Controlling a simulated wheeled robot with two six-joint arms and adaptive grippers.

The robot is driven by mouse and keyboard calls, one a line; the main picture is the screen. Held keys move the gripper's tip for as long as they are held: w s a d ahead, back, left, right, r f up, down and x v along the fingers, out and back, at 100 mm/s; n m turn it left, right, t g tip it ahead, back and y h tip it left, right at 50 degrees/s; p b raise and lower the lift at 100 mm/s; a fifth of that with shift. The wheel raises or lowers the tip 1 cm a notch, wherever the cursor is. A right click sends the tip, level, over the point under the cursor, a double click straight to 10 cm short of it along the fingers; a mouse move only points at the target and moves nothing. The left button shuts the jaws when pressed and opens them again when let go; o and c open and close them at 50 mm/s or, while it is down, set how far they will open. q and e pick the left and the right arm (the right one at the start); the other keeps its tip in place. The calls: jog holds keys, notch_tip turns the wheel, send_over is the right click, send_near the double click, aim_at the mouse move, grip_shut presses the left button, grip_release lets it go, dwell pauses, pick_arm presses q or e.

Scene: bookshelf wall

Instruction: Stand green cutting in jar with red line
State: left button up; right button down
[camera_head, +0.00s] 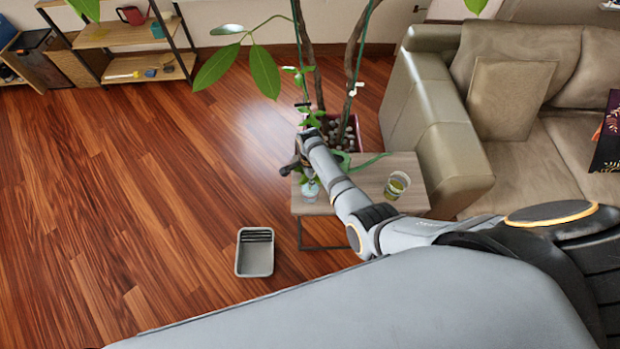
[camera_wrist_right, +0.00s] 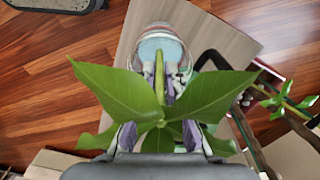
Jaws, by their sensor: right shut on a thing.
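My right gripper (camera_wrist_right: 160,83) is shut on the stem of the green cutting (camera_wrist_right: 118,92), whose broad leaves spread towards the wrist camera. The stem points at a clear glass jar (camera_wrist_right: 162,32) with pale blue contents and a faint reddish line. The stem's end overlaps the jar's mouth; I cannot tell how deep it is. In the head view the jar (camera_head: 310,193) stands at the left edge of the small wooden table (camera_head: 345,204), with the cutting's leaves above it. My right gripper (camera_head: 292,168) is partly hidden there. My left gripper is out of view.
A second glass (camera_head: 397,185) stands on the table's right side. A potted plant (camera_head: 350,130) rises behind the table, and a sofa (camera_head: 432,140) is to its right. A grey tray (camera_head: 255,262) lies on the floor. The floor at left is clear.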

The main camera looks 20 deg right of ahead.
jog(key=shift+f, duration=0.35)
jog(key=c, duration=1)
grip_release()
jog(key=shift+o, duration=0.2)
notch_tip(320, 180, up, 9)
jog(key=p, duration=0.9)
jog(key=shift+r, duration=0.15)
